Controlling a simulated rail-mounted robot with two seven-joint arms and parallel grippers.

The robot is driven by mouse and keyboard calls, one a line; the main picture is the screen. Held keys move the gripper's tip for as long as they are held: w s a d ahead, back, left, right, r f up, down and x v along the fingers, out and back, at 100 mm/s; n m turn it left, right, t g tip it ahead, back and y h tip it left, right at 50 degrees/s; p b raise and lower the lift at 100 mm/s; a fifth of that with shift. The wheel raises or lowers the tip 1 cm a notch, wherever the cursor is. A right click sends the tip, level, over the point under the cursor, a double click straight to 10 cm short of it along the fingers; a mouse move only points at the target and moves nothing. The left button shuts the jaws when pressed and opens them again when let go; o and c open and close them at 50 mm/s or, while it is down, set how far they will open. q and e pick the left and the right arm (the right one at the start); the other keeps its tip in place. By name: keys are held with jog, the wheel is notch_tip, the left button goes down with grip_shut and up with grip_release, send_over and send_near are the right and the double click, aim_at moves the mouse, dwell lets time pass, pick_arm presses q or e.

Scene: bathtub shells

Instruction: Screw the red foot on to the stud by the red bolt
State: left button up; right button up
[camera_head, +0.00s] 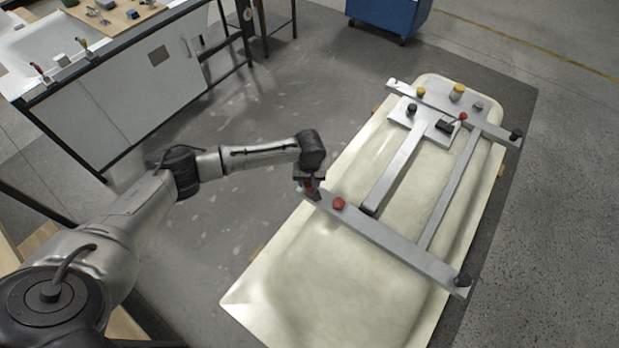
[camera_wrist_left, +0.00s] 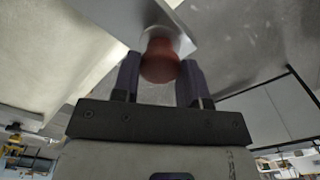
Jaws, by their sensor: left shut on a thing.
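The red foot (camera_wrist_left: 160,62) sits between the two fingers of my left gripper (camera_wrist_left: 160,80) in the left wrist view, right against the end of a grey metal bar (camera_wrist_left: 140,18). In the head view my left gripper (camera_head: 309,187) is at the left end of the near crossbar (camera_head: 385,235). It is shut on the red foot, of which only a little red shows there. The red bolt (camera_head: 338,203) stands on the crossbar just right of the gripper. The stud is hidden, so I cannot tell how far the foot is on it. My right gripper is not in view.
The frame lies on the upturned cream tub shell (camera_head: 300,255). A bench (camera_head: 140,85) stands left; the floor between is clear.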

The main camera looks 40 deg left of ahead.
pick_arm(q)
jog(key=m+p, duration=0.2)
jog(key=m, duration=0.3)
jog(key=shift+r+m, duration=0.1)
jog(key=shift+m, duration=0.3)
jog(key=m+p, duration=0.1)
jog(key=m, duration=0.1)
jog(key=shift+m, duration=0.3)
jog(key=m, duration=0.3)
jog(key=o, duration=1.1)
jog(key=shift+c, duration=1)
jog(key=shift+p, duration=0.3)
